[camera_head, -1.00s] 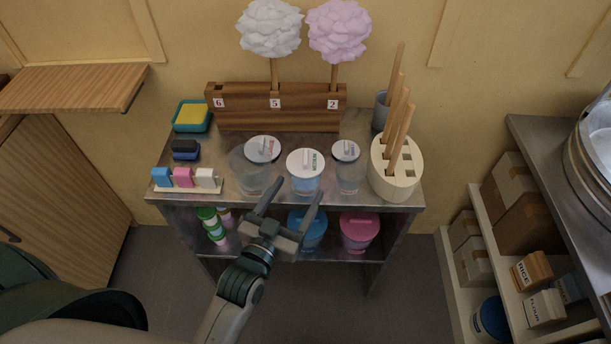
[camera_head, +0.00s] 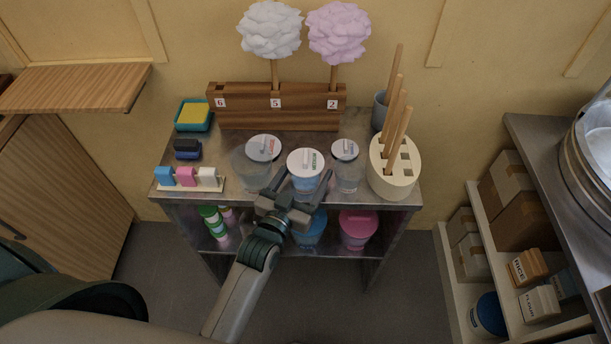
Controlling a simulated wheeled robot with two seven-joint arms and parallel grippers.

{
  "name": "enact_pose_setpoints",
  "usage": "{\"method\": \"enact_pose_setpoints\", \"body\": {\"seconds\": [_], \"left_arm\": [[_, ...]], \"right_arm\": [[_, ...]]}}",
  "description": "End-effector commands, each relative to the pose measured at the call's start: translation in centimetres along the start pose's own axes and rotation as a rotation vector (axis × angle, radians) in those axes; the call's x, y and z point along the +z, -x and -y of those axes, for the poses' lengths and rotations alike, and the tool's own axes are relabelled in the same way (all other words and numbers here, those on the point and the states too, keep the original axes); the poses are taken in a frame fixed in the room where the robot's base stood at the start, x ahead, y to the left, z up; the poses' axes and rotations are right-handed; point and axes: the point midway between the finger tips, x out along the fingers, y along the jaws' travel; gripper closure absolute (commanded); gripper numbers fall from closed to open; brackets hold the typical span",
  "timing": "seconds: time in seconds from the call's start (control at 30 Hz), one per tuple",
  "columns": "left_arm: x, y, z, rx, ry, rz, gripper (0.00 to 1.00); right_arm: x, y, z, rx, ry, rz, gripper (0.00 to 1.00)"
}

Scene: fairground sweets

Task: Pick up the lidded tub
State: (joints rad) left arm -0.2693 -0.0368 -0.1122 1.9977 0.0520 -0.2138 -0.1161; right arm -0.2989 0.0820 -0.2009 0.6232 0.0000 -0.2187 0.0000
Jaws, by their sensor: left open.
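Three tubs with pale lids stand in a row on the metal table. The middle tub (camera_head: 306,170) has a white lid with printed lettering and a bluish body. A larger clear tub (camera_head: 253,172) stands to its left, and a small clear tub (camera_head: 347,174) to its right. My left gripper (camera_head: 304,179) is open and empty at the table's front edge. Its two fingers point away from me, one toward each side of the middle tub's lower front. I cannot tell whether they touch it. My right gripper is not in view.
A wooden rack (camera_head: 280,108) with two candyfloss sticks stands behind the tubs. A cream stick holder (camera_head: 395,176) stands close on the right. Small coloured clips (camera_head: 187,178) are at left. Blue and pink buckets (camera_head: 358,228) sit on the lower shelf.

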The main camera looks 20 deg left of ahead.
Motion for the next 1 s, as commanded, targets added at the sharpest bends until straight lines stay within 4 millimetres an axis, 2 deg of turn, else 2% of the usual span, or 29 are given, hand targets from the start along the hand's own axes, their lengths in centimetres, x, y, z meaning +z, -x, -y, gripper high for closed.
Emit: {"method": "enact_pose_setpoints", "body": {"seconds": [0.1,0.3,0.8,0.87,1.0], "left_arm": [[-0.7,-1.6,0.2,0.0,-0.001,-0.001,0.31],[-0.3,-3.4,0.2,-0.001,-0.001,0.001,0.31],[-0.2,-3.5,0.2,0.0,-0.001,0.0,0.31],[-0.2,-3.5,0.2,0.0,-0.001,0.0,0.45],[-0.2,-3.5,0.2,0.0,-0.001,0.0,0.46]], "right_arm": [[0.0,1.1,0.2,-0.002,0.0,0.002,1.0],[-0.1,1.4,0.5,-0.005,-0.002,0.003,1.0],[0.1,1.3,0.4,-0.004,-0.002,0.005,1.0],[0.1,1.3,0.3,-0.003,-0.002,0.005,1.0],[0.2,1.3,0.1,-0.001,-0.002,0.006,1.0]]}}
